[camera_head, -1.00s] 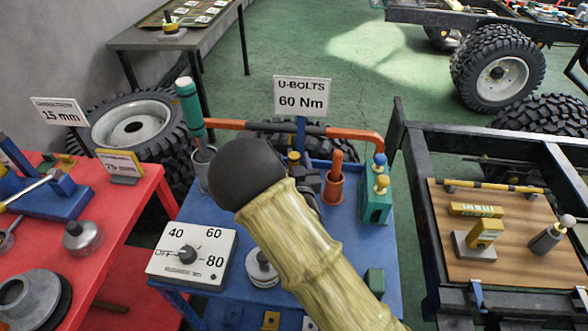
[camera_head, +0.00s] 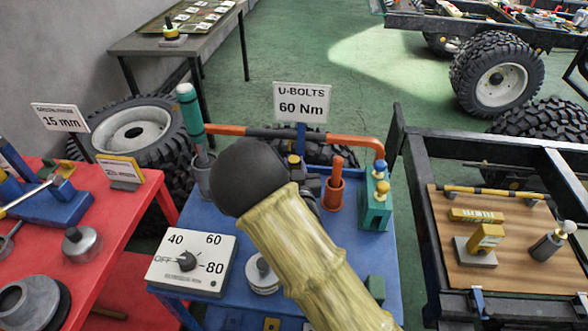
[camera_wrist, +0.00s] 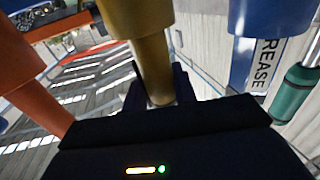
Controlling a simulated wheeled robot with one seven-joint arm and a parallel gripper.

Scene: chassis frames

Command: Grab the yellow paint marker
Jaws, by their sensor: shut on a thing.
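The yellow paint marker (camera_wrist: 135,18) stands between the dark fingers of my gripper (camera_wrist: 160,92) in the wrist view. It is a gold-yellow cylinder with a narrower lower part, and the fingers are shut around that narrower part. In the head view a small dark-yellow top (camera_head: 293,160) shows just behind my arm, above the blue table (camera_head: 225,290); it seems to be the marker. My arm hides my gripper and most of the marker there.
A green-handled tool (camera_head: 190,110) stands in a grey cup at left. An orange handle (camera_head: 337,170) stands in a red cup at right. A dial box (camera_head: 190,262) is in front. In the wrist view a blue grease cylinder (camera_wrist: 265,40) and orange cylinder (camera_wrist: 30,75) flank my gripper.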

